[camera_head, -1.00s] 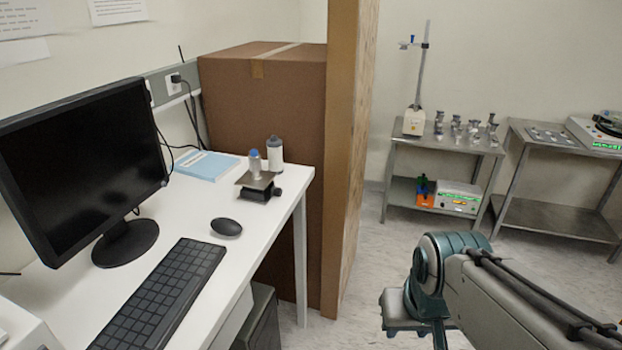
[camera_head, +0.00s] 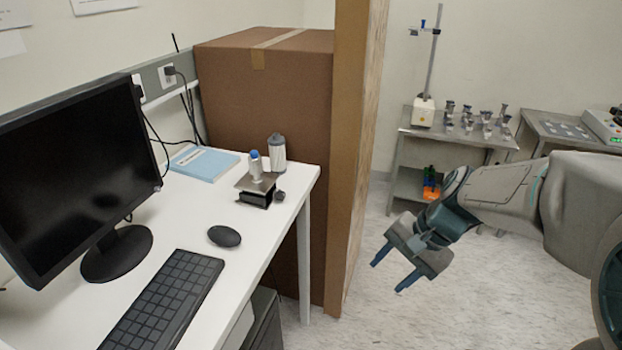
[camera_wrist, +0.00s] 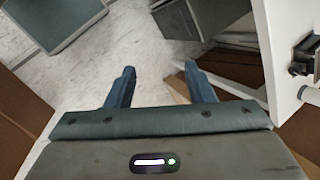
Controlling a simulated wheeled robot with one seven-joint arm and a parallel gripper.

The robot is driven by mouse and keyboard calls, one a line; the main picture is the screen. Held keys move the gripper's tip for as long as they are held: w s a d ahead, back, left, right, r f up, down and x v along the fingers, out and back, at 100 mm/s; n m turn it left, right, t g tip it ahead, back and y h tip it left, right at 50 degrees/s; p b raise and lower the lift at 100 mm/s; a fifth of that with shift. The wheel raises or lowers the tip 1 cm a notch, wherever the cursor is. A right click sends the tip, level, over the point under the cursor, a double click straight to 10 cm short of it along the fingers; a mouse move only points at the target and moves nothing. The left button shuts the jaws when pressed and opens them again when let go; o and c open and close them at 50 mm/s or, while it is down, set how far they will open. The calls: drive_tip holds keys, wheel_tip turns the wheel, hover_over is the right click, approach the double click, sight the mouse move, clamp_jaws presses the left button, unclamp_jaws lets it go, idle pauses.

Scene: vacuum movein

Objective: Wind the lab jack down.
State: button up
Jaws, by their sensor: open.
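The lab jack (camera_head: 258,190) stands on the white desk near its far right corner, with a dark base, a metal top plate and a dark knob (camera_head: 279,196) on its right side. A small blue-capped vial (camera_head: 256,166) stands on the top plate. My gripper (camera_head: 385,279) is open and empty, over the floor to the right of the desk and the cardboard panel, apart from the jack. In the wrist view my gripper (camera_wrist: 160,80) has its two fingers spread over the floor. A dark part, perhaps of the jack (camera_wrist: 303,55), shows at the right edge there.
A grey-white bottle (camera_head: 277,153) stands behind the jack. A blue book (camera_head: 205,163), mouse (camera_head: 224,236), keyboard (camera_head: 165,305) and monitor (camera_head: 75,165) share the desk. A tall cardboard panel (camera_head: 352,150) and box (camera_head: 265,110) stand beside the desk's far end.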

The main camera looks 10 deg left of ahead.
drive_tip(key=w+a+f+m+g+y+p, duration=0.1)
drive_tip(key=w+a+f+m+y, duration=0.1)
drive_tip(key=w+a+m+y, duration=0.35)
drive_tip(key=w+a+f+m+y+p, duration=0.1)
drive_tip(key=w+a+f+m+y, duration=0.1)
drive_tip(key=w+a, duration=0.5)
drive_tip(key=m+t+y, duration=0.3)
drive_tip(key=m+y, duration=0.3)
drive_tip(key=m, duration=0.1)
approach(284, 196)
drive_tip(key=shift+h, duration=0.25)
drive_tip(key=a+p, duration=0.1)
drive_tip(key=a, duration=0.1)
drive_tip(key=a+p, duration=0.1)
drive_tip(key=a, duration=0.2)
drive_tip(key=a+p, duration=0.2)
drive_tip(key=a, duration=0.1)
drive_tip(key=shift+w+r, duration=0.3)
drive_tip(key=shift+r, duration=0.05)
drive_tip(key=c, duration=1)
drive_tip(key=shift+d+f+b, duration=0.1)
drive_tip(key=shift+b, duration=0.2)
